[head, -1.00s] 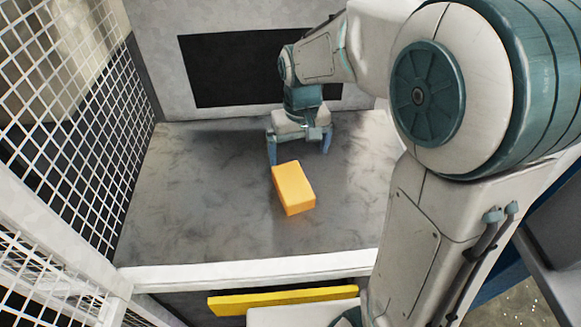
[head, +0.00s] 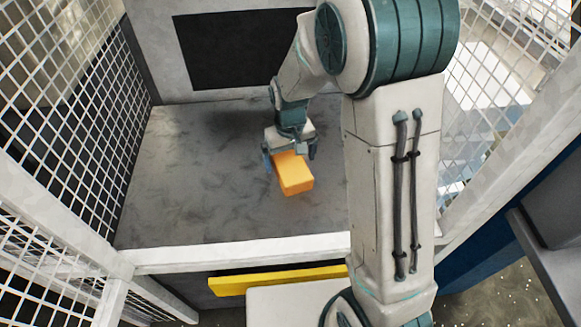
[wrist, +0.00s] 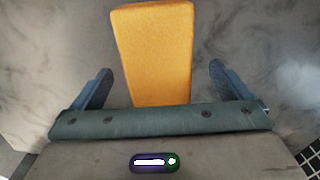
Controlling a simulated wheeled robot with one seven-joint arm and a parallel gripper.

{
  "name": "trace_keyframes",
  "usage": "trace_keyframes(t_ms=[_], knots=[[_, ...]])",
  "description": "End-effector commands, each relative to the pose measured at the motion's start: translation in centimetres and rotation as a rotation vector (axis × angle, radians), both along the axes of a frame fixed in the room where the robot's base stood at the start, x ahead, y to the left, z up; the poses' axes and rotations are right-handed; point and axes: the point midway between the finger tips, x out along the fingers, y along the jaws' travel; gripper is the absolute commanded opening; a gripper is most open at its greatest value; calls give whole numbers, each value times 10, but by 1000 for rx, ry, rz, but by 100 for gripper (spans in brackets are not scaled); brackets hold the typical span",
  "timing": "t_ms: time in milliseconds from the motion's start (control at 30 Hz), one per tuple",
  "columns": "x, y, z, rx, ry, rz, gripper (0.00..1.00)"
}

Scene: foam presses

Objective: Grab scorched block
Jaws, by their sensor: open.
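A yellow-orange block (head: 294,176) lies on the grey metal surface of the press bay. I see no scorch marks on it. My gripper (head: 288,160) is over the block's far end, with its fingers spread to either side. In the wrist view the block (wrist: 155,55) stands between the two blue fingers of my gripper (wrist: 158,82), with a gap on each side. Its near end is hidden behind the gripper body. I cannot tell how high the fingers are above the surface.
White mesh fencing (head: 62,110) closes the left side, and more mesh (head: 510,60) stands at the right. A white front rail (head: 235,252) and a yellow bar (head: 280,279) run along the near edge. The back wall has a dark opening (head: 235,48). The grey surface (head: 190,185) left of the block is clear.

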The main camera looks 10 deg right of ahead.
Motion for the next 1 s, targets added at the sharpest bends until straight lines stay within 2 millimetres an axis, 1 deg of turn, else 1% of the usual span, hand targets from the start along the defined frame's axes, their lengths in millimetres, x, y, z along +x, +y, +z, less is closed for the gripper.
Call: trace_keyframes(t_ms=[100, 200, 300, 500, 533, 567, 600, 700, 1000], knots=[[-1, -4, -19, -1, 6, -2, 98], [-1, -3, -30, 0, 4, -2, 98], [0, -3, -35, 1, 1, -1, 98], [0, -3, -35, 1, 0, -1, 98], [0, -3, -35, 0, 0, -1, 95], [0, -3, -35, 0, 0, -1, 87], [0, -3, -35, 0, 0, -1, 76], [0, -3, -35, 0, 0, -1, 50], [0, -3, -34, 0, 0, -1, 50]])
